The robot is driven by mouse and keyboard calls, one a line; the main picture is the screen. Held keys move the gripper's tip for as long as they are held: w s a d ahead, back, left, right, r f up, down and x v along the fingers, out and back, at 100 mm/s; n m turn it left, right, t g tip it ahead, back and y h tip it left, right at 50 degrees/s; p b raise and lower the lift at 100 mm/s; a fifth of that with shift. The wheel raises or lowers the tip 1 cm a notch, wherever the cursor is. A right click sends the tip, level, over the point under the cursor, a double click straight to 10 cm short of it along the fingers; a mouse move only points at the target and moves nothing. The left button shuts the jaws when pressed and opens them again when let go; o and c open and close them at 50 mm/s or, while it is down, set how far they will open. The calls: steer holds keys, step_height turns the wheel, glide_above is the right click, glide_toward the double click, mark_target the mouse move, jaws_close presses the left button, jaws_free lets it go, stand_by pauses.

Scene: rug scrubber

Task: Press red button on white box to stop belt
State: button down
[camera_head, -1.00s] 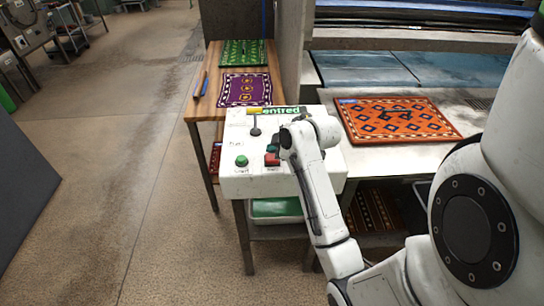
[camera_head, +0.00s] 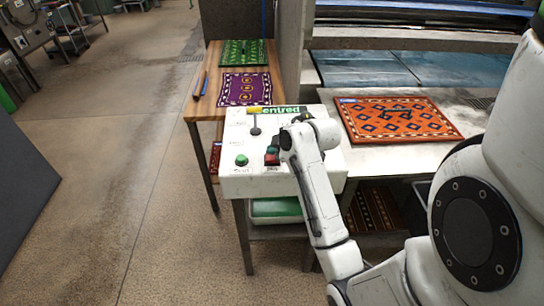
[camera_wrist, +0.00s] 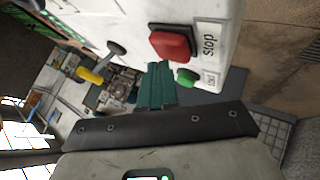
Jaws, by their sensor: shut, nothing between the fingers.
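The white box (camera_head: 232,184) stands in front of the rug tables in the head view. Its red button (camera_head: 271,159) is on the top face near the front edge. In the wrist view the red button (camera_wrist: 172,43) looks large, beside a "stop" label. My gripper (camera_head: 272,149) is shut and empty, with its teal fingers just behind the red button in the head view. In the wrist view the fingertips (camera_wrist: 158,68) appear close to the button; I cannot tell whether they touch it. A green button (camera_head: 241,160) sits to the left of the red one.
An orange rug (camera_head: 398,118) lies on the metal table to the right. Purple (camera_head: 245,90) and green (camera_head: 243,53) rugs lie on the wooden table behind.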

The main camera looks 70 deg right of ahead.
steer(key=shift+f+b, duration=0.3)
steer(key=shift+f, duration=0.25)
stand_by(1.0)
steer(key=shift+r, duration=0.1)
steer(key=shift+r+p, duration=0.9)
steer(key=shift+p, duration=0.05)
steer(key=shift+r, duration=0.1)
step_height(320, 180, up, 5)
steer(key=p, duration=0.4)
steer(key=shift+p, duration=0.3)
stand_by(0.4)
